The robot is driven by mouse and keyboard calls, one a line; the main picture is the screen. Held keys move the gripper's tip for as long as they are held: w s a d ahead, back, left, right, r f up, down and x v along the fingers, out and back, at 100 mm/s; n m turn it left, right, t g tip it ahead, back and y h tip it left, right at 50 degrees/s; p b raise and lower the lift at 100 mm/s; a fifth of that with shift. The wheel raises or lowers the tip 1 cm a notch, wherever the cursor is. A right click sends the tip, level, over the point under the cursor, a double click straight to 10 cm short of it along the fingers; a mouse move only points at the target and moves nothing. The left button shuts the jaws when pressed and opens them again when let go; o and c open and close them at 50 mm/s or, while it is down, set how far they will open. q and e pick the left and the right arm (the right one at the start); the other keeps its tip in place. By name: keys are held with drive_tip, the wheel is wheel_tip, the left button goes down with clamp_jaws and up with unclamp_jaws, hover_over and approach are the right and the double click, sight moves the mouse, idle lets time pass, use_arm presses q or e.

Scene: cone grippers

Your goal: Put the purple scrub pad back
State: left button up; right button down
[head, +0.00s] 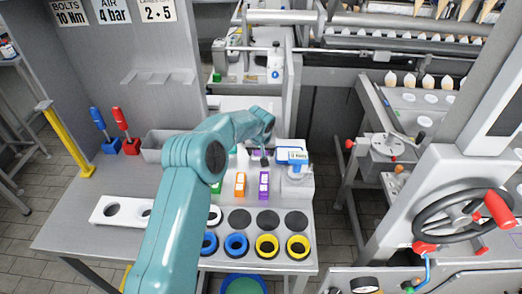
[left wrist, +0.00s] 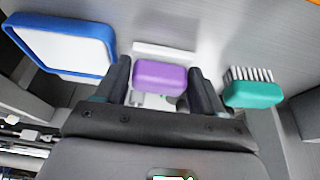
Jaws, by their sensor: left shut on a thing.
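The purple scrub pad (left wrist: 160,76) is between the two dark fingers of my left gripper (left wrist: 159,68) in the left wrist view. My left gripper is shut on it. In the head view my left gripper (head: 265,158) is over the back part of the grey bench, with a little purple showing beside it. The arm and wrist hide much of the pad there. My right gripper is in neither view.
In the left wrist view a teal brush (left wrist: 252,93) lies right of the gripper and a blue-rimmed white piece (left wrist: 65,45) lies left. In the head view, orange (head: 240,185) and purple (head: 264,186) labelled blocks stand before the gripper, with blue and yellow rings (head: 267,246) nearer.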

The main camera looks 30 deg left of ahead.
use_arm(q)
drive_tip(key=o, duration=0.7)
drive_tip(key=shift+a+f, duration=0.1)
drive_tip(key=shift+f, duration=0.05)
drive_tip(key=shift+r+p, duration=0.3)
drive_tip(key=shift+r, duration=0.15)
drive_tip(key=shift+b+v, duration=1.25)
drive_tip(key=shift+v, duration=4.6)
drive_tip(key=shift+w, duration=0.1)
